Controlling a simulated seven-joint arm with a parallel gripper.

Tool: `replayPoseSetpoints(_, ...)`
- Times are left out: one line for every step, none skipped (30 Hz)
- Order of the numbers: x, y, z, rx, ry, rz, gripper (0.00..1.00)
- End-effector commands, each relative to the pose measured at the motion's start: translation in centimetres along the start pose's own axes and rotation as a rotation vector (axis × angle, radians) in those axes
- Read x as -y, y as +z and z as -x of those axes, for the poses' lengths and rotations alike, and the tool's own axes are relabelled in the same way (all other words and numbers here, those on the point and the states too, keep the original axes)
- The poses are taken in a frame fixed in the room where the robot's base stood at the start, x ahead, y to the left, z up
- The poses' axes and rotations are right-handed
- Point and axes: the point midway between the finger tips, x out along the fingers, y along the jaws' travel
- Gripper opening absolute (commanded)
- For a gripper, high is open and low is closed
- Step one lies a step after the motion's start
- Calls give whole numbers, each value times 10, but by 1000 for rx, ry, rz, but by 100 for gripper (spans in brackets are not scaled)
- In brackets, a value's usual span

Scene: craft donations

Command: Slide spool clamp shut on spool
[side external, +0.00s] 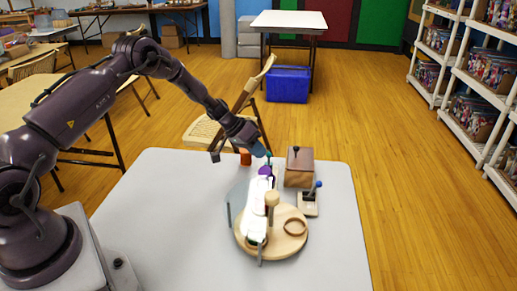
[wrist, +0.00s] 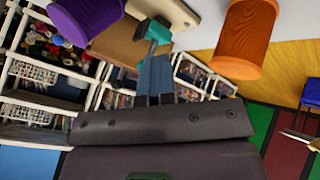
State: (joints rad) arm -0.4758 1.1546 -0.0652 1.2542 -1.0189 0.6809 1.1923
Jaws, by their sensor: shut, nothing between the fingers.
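A purple spool (side external: 265,170) stands on the grey table near my gripper; it also shows at the upper left of the wrist view (wrist: 88,20). An orange spool (side external: 245,157) stands to its left and shows at the upper right of the wrist view (wrist: 247,38). My gripper (side external: 267,155) is shut and empty, its teal fingertips just above and beside the purple spool; I cannot tell whether they touch. The fingertips show in the wrist view (wrist: 152,50). A small pale fixture with a blue knob (side external: 309,203) stands to the right. I cannot tell which part is the spool clamp.
A round wooden board (side external: 288,244) with a peg (side external: 271,203) and a ring (side external: 295,226) lies in front, with a long white piece (side external: 257,208) at its left. A wooden box (side external: 299,171) stands right of the gripper. The table's left front is clear.

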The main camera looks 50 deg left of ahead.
Motion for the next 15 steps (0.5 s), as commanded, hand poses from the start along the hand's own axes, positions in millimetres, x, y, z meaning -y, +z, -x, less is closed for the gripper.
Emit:
replayPoseSetpoints(-6, 6, 1, 3, 6, 2, 0)
replayPoseSetpoints(-8, 8, 1, 3, 6, 3, 0)
replayPoseSetpoints(-12, 12, 1, 4, 7, 1, 0)
replayPoseSetpoints(-14, 14, 1, 4, 7, 1, 0)
replayPoseSetpoints(-16, 16, 1, 4, 7, 0, 0)
replayPoseSetpoints(-18, 18, 1, 6, 7, 0, 0)
replayPoseSetpoints(-19, 19, 1, 6, 7, -2, 0)
replayPoseSetpoints(-20, 20, 1, 6, 7, -2, 0)
replayPoseSetpoints(-21, 21, 1, 6, 6, -3, 0)
replayPoseSetpoints(-21, 21, 1, 6, 7, -3, 0)
replayPoseSetpoints(-22, 21, 0, 6, 7, -4, 0)
replayPoseSetpoints(-22, 21, 0, 6, 7, -4, 0)
replayPoseSetpoints(-22, 21, 0, 6, 7, -4, 0)
replayPoseSetpoints(-22, 21, 0, 6, 8, -4, 0)
replayPoseSetpoints(-22, 21, 0, 6, 8, -4, 0)
